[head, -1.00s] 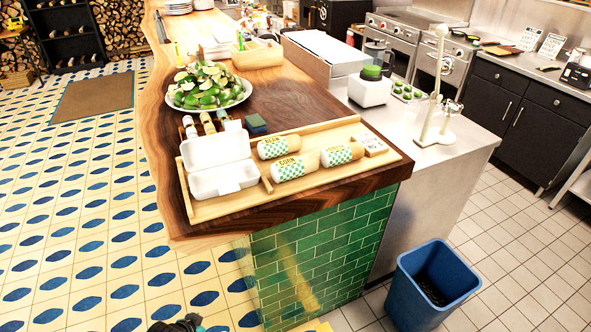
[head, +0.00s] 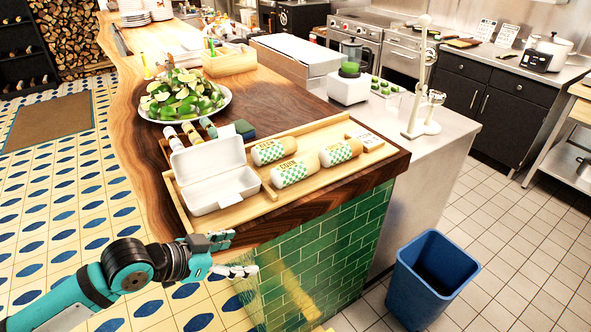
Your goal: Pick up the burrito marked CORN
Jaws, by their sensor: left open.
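The burrito marked CORN (head: 297,171) lies on the wooden tray (head: 232,217), wrapped in white paper with green checks, its tan end to the right. A second burrito (head: 273,151) lies just behind it and a third (head: 341,152) to its right; their labels are too small to read surely now. An open white clamshell box (head: 226,187) stands left of them. My left gripper (head: 240,255) is open and empty. In the picture it is in front of the counter's near edge, below and left of the burritos, apart from them. My right gripper is out of view.
A plate of limes (head: 184,96), small bottles (head: 190,132) and a sponge (head: 244,129) are behind the tray. A small white box (head: 364,139) sits at the tray's right end. A blue bin (head: 432,278) stands on the floor at the right.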

